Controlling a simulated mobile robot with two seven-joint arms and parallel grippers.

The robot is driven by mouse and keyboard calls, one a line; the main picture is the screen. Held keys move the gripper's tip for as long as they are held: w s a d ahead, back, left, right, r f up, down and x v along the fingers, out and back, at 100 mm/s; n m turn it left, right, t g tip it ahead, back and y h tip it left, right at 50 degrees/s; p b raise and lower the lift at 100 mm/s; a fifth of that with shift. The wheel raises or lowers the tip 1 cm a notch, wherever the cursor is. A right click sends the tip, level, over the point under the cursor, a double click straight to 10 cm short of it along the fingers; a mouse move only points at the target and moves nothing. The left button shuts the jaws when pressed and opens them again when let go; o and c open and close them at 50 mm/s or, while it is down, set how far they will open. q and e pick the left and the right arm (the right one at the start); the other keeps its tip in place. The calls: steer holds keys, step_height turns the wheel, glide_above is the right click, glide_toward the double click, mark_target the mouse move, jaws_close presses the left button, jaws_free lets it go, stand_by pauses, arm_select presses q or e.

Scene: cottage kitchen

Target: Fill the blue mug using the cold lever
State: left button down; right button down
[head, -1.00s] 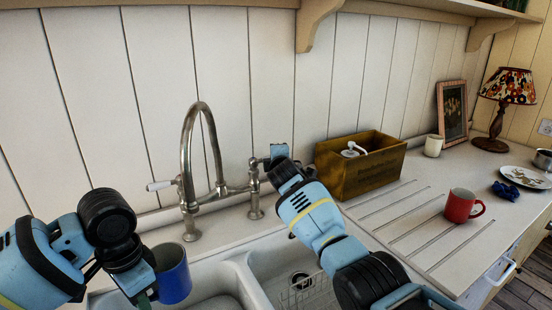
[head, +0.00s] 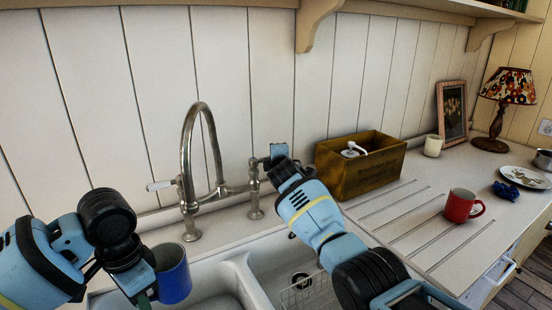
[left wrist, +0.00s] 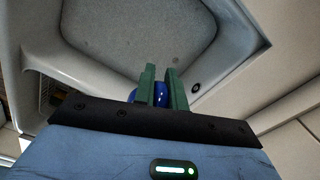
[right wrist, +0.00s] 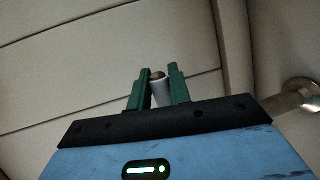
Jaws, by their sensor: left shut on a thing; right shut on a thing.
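The blue mug (head: 174,274) is upright at the lower left of the head view, over the left sink basin. My left gripper (left wrist: 160,86) is shut on it; a strip of blue shows between the green fingers. The metal tap (head: 201,110) with its tall curved spout stands behind the sink. Its left white lever (head: 160,185) is free. My right gripper (head: 268,161) is at the tap's right-hand valve, shut on the white right lever (right wrist: 161,92), seen between its fingers in the right wrist view. No water stream shows. The mug's inside is too dark to read.
A double white sink (head: 236,271) lies below the tap, with a wire rack (head: 308,296) in the right basin. A wooden box (head: 362,172) stands to the right. A red mug (head: 461,206) stands on the grooved drainboard, with a plate (head: 527,177) beyond it.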

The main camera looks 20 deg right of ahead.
steer(key=shift+s+f, duration=0.1)
steer(key=shift+s+a+f+m+g+h, duration=0.1)
steer(key=shift+s+m+g+h, duration=0.55)
steer(key=shift+m+h, duration=0.45)
steer(key=shift+s+a+m+g+h, duration=0.1)
steer(key=shift+s+m+g+h, duration=0.5)
steer(key=shift+m+h, duration=0.5)
steer(key=shift+s+f+m+g+h, duration=0.1)
steer(key=shift+s+m+g+h, duration=0.6)
steer(key=shift+h, duration=0.7)
steer(key=c, duration=1.3)
jaws_free()
steer(key=shift+r, duration=0.1)
steer(key=shift+c, duration=0.2)
steer(key=shift+r, duration=0.1)
